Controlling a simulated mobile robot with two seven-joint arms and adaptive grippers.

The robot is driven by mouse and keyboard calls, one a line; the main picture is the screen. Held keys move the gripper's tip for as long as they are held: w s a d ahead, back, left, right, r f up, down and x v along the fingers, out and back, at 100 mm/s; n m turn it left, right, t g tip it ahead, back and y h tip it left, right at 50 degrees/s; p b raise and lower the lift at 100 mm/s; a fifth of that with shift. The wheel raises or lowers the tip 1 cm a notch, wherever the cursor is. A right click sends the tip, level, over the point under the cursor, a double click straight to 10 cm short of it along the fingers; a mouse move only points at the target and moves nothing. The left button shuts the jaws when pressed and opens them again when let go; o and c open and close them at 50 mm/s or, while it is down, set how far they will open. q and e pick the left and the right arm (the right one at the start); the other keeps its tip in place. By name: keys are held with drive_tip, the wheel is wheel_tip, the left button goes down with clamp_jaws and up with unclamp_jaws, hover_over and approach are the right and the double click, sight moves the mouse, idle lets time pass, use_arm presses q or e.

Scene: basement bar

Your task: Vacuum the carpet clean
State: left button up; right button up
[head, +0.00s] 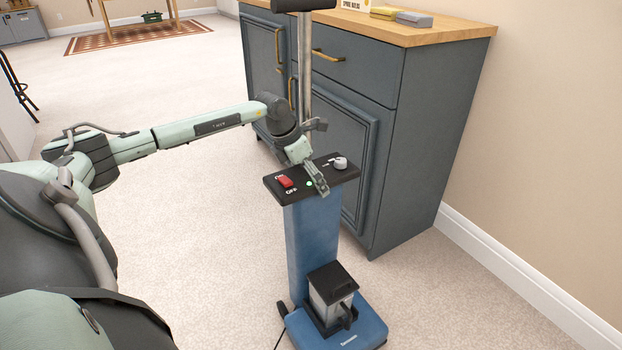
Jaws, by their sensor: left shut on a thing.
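A blue upright vacuum cleaner (312,245) stands on the carpet in front of the cabinet. Its black top panel has a red switch (285,182) with ON and OFF marks, a small green light (309,184) and a grey knob (340,163). A metal pole (304,70) rises to a dark handle at the top edge. My left gripper (318,155) is at the panel, shut on the vacuum cleaner by the pole's foot; the exact contact is partly hidden. The pale carpet (200,250) covers the floor. My right gripper is out of view.
A blue-grey cabinet (425,130) with a wooden top stands close behind the vacuum. A white baseboard (520,285) runs along the right wall. A dark cord trails at the vacuum's left. Open carpet lies to the left, with a patterned rug (90,42) far back.

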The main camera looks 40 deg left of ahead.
use_arm(q)
drive_tip(key=o, duration=1.5)
drive_tip(key=shift+o, duration=0.2)
drive_tip(key=v, duration=1.2)
drive_tip(key=shift+s+f, duration=0.1)
drive_tip(key=shift+s, duration=0.05)
